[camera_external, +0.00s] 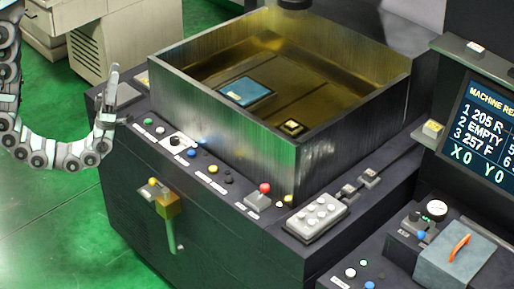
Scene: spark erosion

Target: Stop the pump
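No part is legibly labelled as the pump, so I cannot tell which control belongs to it. My gripper (115,72) is at the left, above the machine's left corner and apart from the buttons. It is seen edge-on, so its opening is unclear.
A yellow-topped valve handle (167,205) sticks out from the front face. Green floor is free at the left.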

